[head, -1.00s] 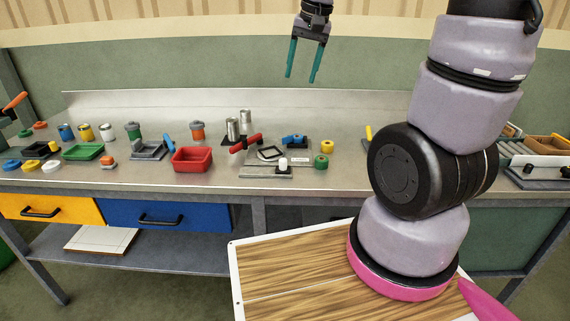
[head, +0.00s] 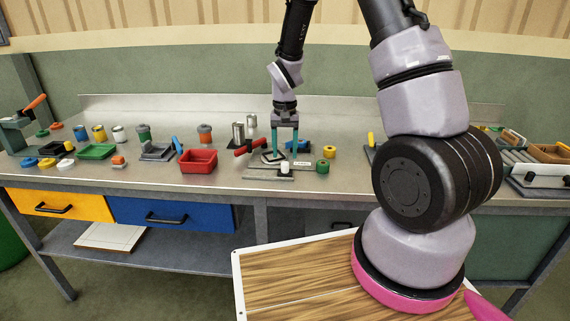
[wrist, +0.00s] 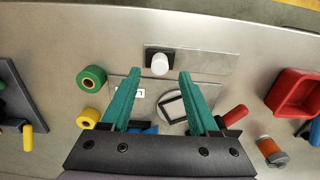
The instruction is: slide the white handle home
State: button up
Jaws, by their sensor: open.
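The white handle (head: 285,168) is a short white knob on a flat grey slide plate (head: 262,177) near the front edge of the bench. In the wrist view the white handle (wrist: 160,64) stands on a dark strip of its plate (wrist: 205,61), ahead of my fingertips and between their lines. My gripper (head: 285,158) has two teal fingers pointing down, just behind the handle. In the wrist view my gripper (wrist: 158,77) is open with nothing between its fingers. It appears apart from the handle; its exact height above the bench is hard to tell.
A plate with a black square frame (wrist: 173,107) lies under my gripper. A red-handled clamp (head: 248,145), a blue part (head: 298,146), green and yellow rings (head: 323,167) and metal cylinders (head: 238,132) stand close by. A red bin (head: 198,162) is to the left.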

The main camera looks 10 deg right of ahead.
aim_at(285, 162)
notch_tip(285, 162, down, 5)
dwell(0.3)
grip_shut()
dwell(1.4)
